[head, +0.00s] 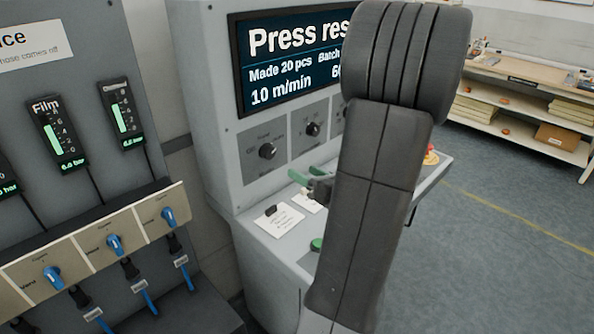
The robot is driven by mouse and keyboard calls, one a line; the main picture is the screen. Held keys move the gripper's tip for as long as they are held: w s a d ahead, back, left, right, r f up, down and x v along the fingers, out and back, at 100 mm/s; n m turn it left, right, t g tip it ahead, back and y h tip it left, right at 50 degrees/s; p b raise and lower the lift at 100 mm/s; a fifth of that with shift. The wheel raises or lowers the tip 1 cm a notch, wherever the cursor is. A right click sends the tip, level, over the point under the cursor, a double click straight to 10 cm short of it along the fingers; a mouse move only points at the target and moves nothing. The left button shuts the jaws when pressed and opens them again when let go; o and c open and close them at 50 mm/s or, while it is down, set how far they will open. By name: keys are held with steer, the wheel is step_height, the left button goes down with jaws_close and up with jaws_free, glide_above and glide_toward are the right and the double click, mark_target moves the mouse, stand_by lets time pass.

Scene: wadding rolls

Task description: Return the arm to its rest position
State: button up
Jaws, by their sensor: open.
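My arm stands large and grey in the middle of the head view, in front of the press console (222,120). My gripper (304,174) shows only in part at the arm's left edge, with green fingers and a dark body. It is open, and I see nothing between the fingers. It appears over the console's sloping panel; whether it touches the panel I cannot tell. The rest of the gripper and the wrist are hidden behind my arm.
The console has a screen (290,60), dark knobs (268,151), a green button (317,244) and a red button (431,156). A cabinet with blue valves (114,244) and gauges stands left. A shelved bench (530,88) stands back right; the floor before it is clear.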

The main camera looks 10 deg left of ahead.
mark_target(271, 154)
steer(key=shift+s+d, duration=0.25)
steer(key=p+x, duration=0.2)
steer(key=x, duration=1.2)
steer(key=shift+r, duration=0.1)
